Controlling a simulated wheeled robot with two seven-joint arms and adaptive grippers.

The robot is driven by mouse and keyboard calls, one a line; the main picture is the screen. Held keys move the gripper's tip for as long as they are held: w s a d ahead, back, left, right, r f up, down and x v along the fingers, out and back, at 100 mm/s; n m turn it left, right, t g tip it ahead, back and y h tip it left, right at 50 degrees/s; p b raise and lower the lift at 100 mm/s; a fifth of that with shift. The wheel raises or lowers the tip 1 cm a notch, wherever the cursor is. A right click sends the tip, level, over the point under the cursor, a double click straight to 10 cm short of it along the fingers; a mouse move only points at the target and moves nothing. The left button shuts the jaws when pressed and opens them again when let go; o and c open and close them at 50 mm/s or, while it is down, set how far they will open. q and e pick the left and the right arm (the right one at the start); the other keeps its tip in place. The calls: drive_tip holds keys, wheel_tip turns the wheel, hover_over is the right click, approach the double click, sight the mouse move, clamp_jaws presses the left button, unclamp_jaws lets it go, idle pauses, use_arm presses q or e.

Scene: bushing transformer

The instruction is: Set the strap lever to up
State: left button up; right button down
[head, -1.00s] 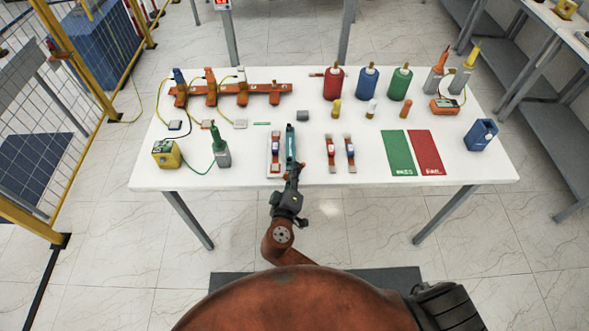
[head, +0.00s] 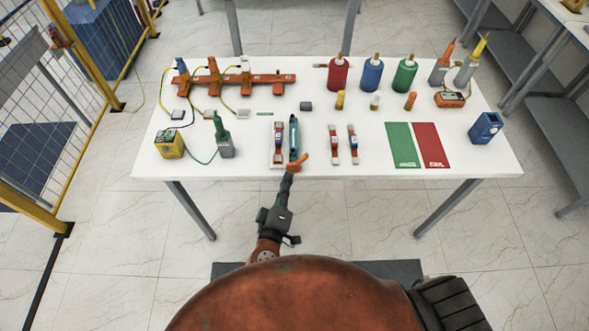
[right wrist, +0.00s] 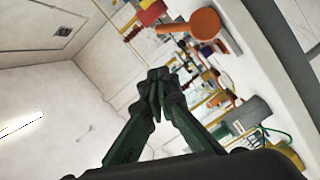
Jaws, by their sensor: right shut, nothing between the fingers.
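In the right wrist view the orange lever (right wrist: 203,24) shows with a round end, above and to the right of my fingers. My left gripper is not in view.
A grey box with a green top (head: 224,146) and a yellow box (head: 170,145) are further left. Green (head: 402,145) and red mats lie right. The white table (head: 450,160) has bare areas.

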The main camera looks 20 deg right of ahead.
drive_tip(key=s+d+f+m+t+y+b, duration=0.1)
drive_tip(key=d+f+m+t+y+b, duration=0.2)
drive_tip(key=d+f+m+y+b, duration=0.55)
drive_tip(key=s+d+f+m+t+y+b, duration=0.1)
drive_tip(key=d+f+m+t+y+b, duration=0.25)
drive_tip(key=d+m+y+b, duration=1)
drive_tip(key=w+a+r+m+h+p, duration=0.1)
drive_tip(key=w+a, duration=0.1)
drive_tip(key=w+a+r+m+h+p, duration=0.1)
drive_tip(key=w+a+h+p, duration=0.1)
drive_tip(key=w+a, duration=0.1)
drive_tip(key=w+a+r+m+h+p, duration=0.1)
drive_tip(key=w+a, duration=0.1)
drive_tip(key=w, duration=0.1)
drive_tip(key=shift+w+a+m+h+p, duration=0.1)
drive_tip(key=shift+a+m+h+p, duration=0.05)
drive_tip(key=shift+m+h+p, duration=0.25)
drive_tip(key=a+r, duration=0.1)
drive_tip(key=w+a+r, duration=0.1)
drive_tip(key=shift+a, duration=0.3)
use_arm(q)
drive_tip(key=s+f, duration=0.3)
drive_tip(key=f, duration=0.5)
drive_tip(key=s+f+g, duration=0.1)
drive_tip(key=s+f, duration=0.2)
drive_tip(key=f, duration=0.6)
use_arm(e)
drive_tip(key=shift+a+r, duration=0.15)
drive_tip(key=shift+a, duration=0.2)
